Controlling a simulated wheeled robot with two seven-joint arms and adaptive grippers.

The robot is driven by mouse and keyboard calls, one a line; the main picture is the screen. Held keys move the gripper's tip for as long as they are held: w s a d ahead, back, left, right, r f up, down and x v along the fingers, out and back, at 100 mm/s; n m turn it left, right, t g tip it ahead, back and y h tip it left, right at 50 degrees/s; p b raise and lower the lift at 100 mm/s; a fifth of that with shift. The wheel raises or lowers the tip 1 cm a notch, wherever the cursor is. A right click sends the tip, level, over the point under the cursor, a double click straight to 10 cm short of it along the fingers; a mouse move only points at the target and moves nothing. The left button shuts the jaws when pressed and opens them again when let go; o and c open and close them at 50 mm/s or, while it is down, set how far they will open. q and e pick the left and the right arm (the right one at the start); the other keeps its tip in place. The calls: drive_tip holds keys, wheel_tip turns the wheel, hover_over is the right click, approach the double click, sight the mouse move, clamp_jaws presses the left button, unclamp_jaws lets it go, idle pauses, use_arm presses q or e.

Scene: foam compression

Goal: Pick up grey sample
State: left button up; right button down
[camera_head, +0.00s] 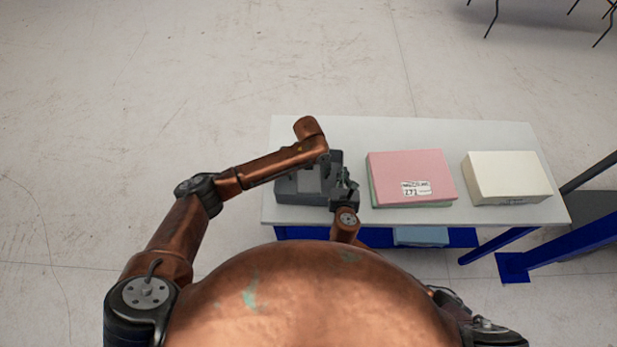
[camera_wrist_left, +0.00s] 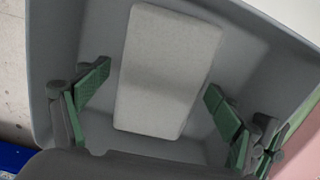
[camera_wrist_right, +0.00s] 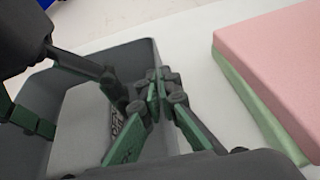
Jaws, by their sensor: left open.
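The grey sample (camera_wrist_left: 170,70) is a light grey rectangular block lying in a darker grey bin (camera_head: 290,190). My left gripper (camera_wrist_left: 158,95) is open over the bin, with its green finger pads apart on either side of the sample, not visibly touching it. In the right wrist view, part of the sample (camera_wrist_right: 72,130) shows in the bin beside the left gripper's fingers. My right gripper (camera_wrist_right: 157,85) is shut at the bin's right side, its green fingertips together and nothing clearly held between them. In the head view, my left arm largely hides the sample.
The bin stands at the left end of a white table (camera_head: 400,132). To its right lie a pink foam block (camera_head: 405,170) on a green one (camera_wrist_right: 250,95), then a cream block (camera_head: 505,175). My two grippers are close together at the bin.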

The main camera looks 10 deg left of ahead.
sight(308, 174)
use_arm(q)
drive_tip(key=shift+c, duration=0.6)
drive_tip(key=c, duration=1)
drive_tip(key=shift+c, duration=0.2)
wheel_tip(308, 174, up, 10)
use_arm(e)
drive_tip(key=c, duration=2.1)
unclamp_jaws()
drive_tip(key=shift+s, duration=0.15)
drive_tip(key=v, duration=1.1)
drive_tip(key=shift+s+r, duration=0.25)
drive_tip(key=shift+s, duration=0.05)
